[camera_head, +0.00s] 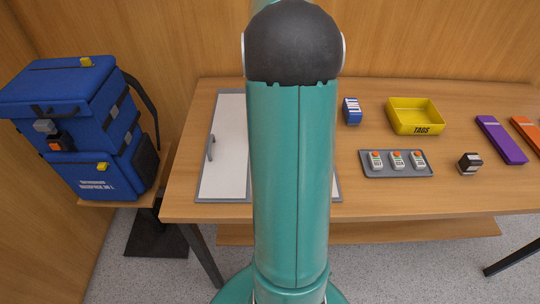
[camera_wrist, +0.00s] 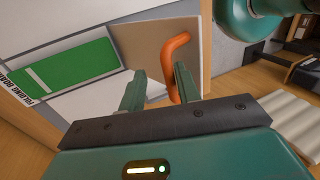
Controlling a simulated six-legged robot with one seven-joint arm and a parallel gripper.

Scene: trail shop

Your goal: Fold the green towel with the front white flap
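White panels (camera_wrist: 95,98) lie around the towel. An orange handle (camera_wrist: 177,42) stands on a tan panel (camera_wrist: 145,45). My gripper (camera_wrist: 157,78) is open and looks empty; the handle passes behind and beside its right finger, and I cannot tell whether they touch. In the head view my arm hides the towel and the middle of the board; a white panel (camera_head: 226,120) with a grey handle (camera_head: 211,147) shows left of it.
A blue backpack (camera_head: 60,110) stands at the left.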

